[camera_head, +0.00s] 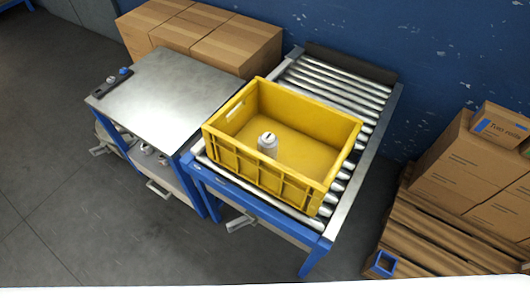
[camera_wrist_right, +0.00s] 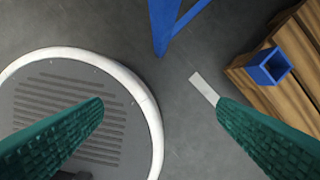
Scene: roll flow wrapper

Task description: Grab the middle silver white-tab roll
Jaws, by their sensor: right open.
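One small silver-white roll (camera_head: 267,145) stands in the yellow crate (camera_head: 250,173), near the middle of its floor. A dark mark shows on its top, and I cannot make out a white tab. Some small silvery things (camera_head: 148,152) sit on the shelf under the metal table, too small and partly hidden to name. My right gripper (camera_wrist_right: 160,106) shows in the right wrist view with its two green fingers wide apart and nothing between them, over the grey floor. Neither gripper shows in the head view.
The crate rests on a roller conveyor (camera_head: 341,87) with a blue frame. A metal table (camera_head: 165,95) to its left bears a dark device (camera_head: 112,82) with a blue knob. Cardboard boxes (camera_head: 235,45) stand behind. A wooden pallet (camera_head: 425,250) with boxes is at right, with a blue square piece (camera_wrist_right: 268,67).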

